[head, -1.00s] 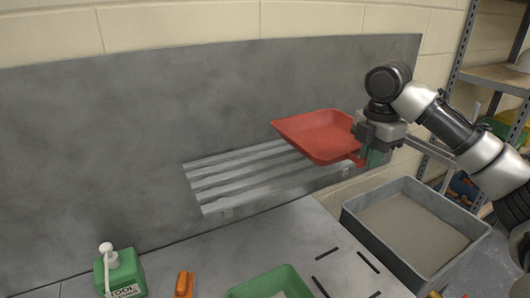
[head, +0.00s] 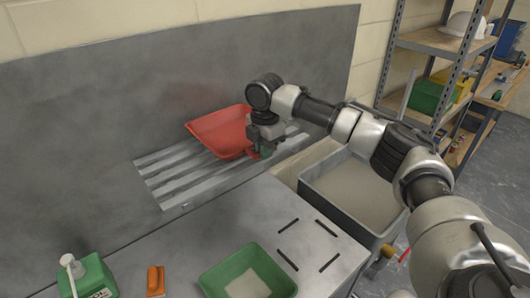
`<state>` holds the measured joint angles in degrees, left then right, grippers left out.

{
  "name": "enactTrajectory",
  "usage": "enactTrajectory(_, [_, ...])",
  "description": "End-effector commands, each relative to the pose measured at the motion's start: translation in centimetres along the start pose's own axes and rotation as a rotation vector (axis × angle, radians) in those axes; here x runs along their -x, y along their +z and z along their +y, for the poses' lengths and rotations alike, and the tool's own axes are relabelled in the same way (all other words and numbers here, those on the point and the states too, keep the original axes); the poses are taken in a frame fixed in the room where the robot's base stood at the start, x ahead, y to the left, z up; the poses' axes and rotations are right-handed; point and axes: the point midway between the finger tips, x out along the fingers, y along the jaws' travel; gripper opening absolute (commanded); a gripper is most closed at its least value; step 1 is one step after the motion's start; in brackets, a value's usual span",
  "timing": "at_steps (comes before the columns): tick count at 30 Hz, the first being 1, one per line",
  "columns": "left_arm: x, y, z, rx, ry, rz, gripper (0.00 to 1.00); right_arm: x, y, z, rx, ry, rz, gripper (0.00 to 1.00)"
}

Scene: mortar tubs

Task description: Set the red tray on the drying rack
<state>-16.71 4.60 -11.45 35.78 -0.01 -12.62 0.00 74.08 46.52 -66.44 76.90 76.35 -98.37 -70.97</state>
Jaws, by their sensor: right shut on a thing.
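The red tray (head: 222,132) is above the slatted drying rack (head: 165,178) on the grey wall panel and covers part of its slats in the head view. I cannot tell whether the tray touches the slats. My right gripper (head: 263,150) is shut on the tray's right side. The arm reaches in from the right, and the gripper hides that end of the tray and some of the rack behind it. My left gripper is not in view.
Metal shelving (head: 440,42) stands further right.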

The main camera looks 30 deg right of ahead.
Motion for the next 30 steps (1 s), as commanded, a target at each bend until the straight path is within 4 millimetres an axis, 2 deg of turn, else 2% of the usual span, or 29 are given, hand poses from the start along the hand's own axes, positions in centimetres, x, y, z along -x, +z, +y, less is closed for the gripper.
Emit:
enactTrajectory(1, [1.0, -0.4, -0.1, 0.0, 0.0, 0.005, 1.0, -0.4, 0.1, -0.1, -0.001, -0.003, -0.001, 0.0])
enactTrajectory(6, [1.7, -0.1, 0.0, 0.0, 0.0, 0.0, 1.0, -2.3, 0.1, -0.1, -0.002, 0.001, 0.0, 0.0])
enactTrajectory(17, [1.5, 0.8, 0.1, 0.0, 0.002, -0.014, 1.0, -2.9, 0.1, -0.1, -0.001, 0.002, 0.0, 0.0])
enactTrajectory(18, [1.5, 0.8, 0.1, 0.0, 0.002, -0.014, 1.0, -2.8, 0.1, -0.1, -0.001, 0.0, 0.0, 0.12])
enactTrajectory(22, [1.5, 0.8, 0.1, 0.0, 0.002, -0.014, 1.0, -2.8, 0.1, -0.1, -0.001, 0.0, 0.0, 0.32])
enactTrajectory(30, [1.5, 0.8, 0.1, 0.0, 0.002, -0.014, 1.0, -2.7, 0.1, -0.1, -0.001, 0.0, 0.0, 0.32])
